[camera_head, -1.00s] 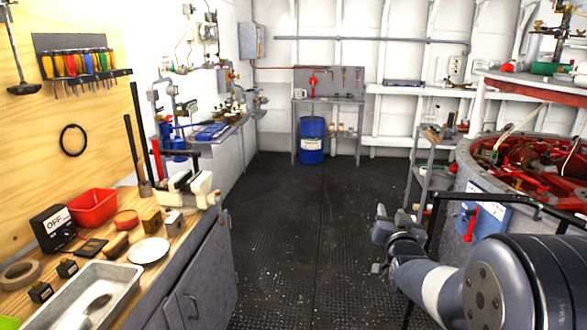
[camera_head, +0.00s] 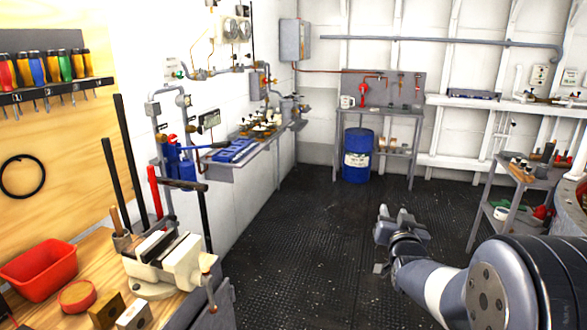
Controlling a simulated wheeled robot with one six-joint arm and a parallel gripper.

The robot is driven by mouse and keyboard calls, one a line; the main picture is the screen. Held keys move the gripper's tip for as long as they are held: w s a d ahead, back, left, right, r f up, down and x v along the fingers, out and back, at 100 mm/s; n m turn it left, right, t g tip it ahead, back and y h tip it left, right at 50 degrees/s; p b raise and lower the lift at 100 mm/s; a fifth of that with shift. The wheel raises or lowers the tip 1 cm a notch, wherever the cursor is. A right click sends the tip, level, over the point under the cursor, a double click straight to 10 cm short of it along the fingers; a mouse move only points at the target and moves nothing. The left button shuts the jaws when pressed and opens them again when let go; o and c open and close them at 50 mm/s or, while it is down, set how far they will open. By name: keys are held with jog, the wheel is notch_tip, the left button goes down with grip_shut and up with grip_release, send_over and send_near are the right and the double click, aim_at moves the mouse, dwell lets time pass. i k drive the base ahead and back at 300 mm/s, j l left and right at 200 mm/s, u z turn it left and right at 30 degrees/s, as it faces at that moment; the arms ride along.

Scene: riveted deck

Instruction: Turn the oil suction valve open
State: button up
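No valve is readably labelled as oil suction, so I cannot tell which one it is. Grey pipework (camera_head: 152,108) with small fittings runs along the left wall. Beside it are blue canister-like parts (camera_head: 180,170) and a blue lever (camera_head: 205,145). A red fitting (camera_head: 362,95) shows on the grey board at the back wall. My gripper (camera_head: 385,240) is over the open floor at the lower right, well apart from all of these. It looks empty, but its finger opening is unclear from this angle.
A wooden bench with a vise (camera_head: 165,262) and red bin (camera_head: 40,268) is at near left. A wall shelf (camera_head: 240,160) follows it. A blue drum (camera_head: 358,157) stands under the back table. A grey rack (camera_head: 515,185) is at right. The dark floor (camera_head: 310,235) between is clear.

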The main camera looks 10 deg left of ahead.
aim_at(172, 138)
jog(key=i, duration=0.8)
jog(key=i+l+u, duration=0.1)
jog(key=i, duration=0.7)
jog(key=i+u, duration=0.3)
jog(key=u, duration=0.15)
jog(key=i+l+u, duration=0.1)
jog(key=i+u, duration=0.15)
jog(key=u, duration=0.2)
jog(key=i+l+u, duration=0.25)
jog(key=u, duration=0.2)
jog(key=i+l+u, duration=0.25)
jog(key=u, duration=0.2)
jog(key=i+l+u, duration=0.25)
jog(key=u, duration=0.15)
jog(key=i+l+u, duration=0.2)
jog(key=l+u, duration=0.2)
jog(key=l, duration=0.15)
